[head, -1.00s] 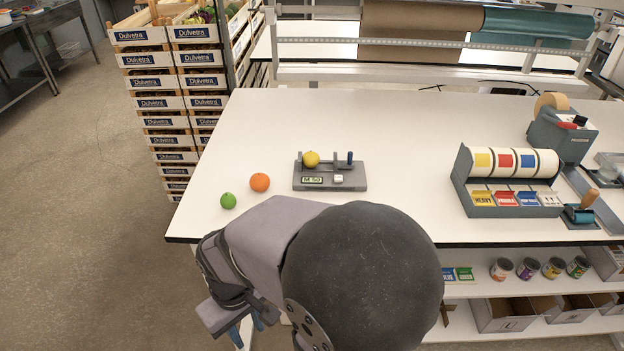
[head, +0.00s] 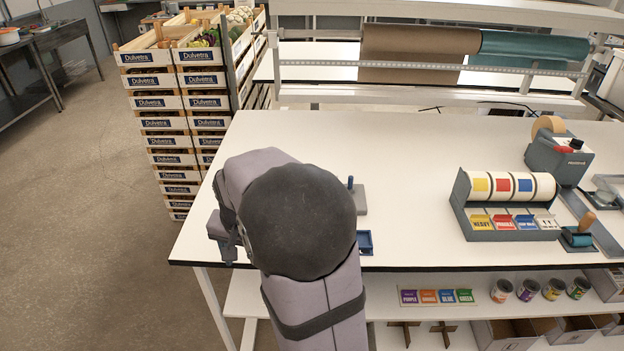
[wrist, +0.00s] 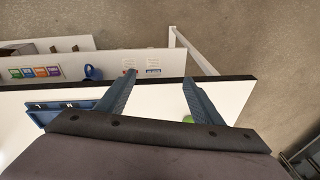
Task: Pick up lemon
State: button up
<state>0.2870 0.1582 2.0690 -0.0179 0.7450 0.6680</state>
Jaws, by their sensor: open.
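The lemon is not visible in either current view; my arm covers the spot in the head view where it was seen earlier. Only the right end of the grey device (head: 362,200) with its blue handle shows beside my arm. In the wrist view my gripper (wrist: 158,79) is open, with nothing between its fingers, over the table edge. A green round fruit (wrist: 188,119) shows partly at the base of the right finger. The orange fruit is hidden.
A blue tray (head: 366,243) lies at the table's (head: 420,160) front edge; it also shows in the wrist view (wrist: 62,114). A label dispenser (head: 508,205) and tape dispenser (head: 560,155) stand right. Crates (head: 175,130) are stacked behind left. The middle of the table is clear.

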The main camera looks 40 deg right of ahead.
jog(key=w+d+r+m+t+h+p, duration=0.1)
jog(key=w+d+r+m, duration=0.3)
jog(key=d, duration=0.5)
jog(key=w+d+r+m+h+p, duration=0.1)
jog(key=d+m, duration=0.6)
jog(key=d, duration=0.3)
jog(key=w+d+r+m+t+h+p, duration=0.1)
jog(key=w+d+r+m, duration=0.3)
jog(key=d, duration=0.5)
jog(key=shift+m, duration=0.6)
jog(key=shift+s+a+f+p+x, duration=0.1)
jog(key=shift+s+p+x, duration=0.15)
jog(key=shift+p+x, duration=0.85)
jog(key=shift+s+a+f+p+x, duration=0.2)
jog(key=shift+p+x, duration=0.3)
jog(key=shift+x, duration=1.1)
jog(key=shift+s+d+f+p+x, duration=0.1)
jog(key=shift+s+p+x, duration=0.2)
jog(key=shift+p+x, duration=0.8)
jog(key=shift+w+f+b, duration=0.1)
jog(key=shift+f+b, duration=0.05)
jog(key=shift+b, duration=0.2)
jog(key=c, duration=1.3)
jog(key=shift+o, duration=0.2)
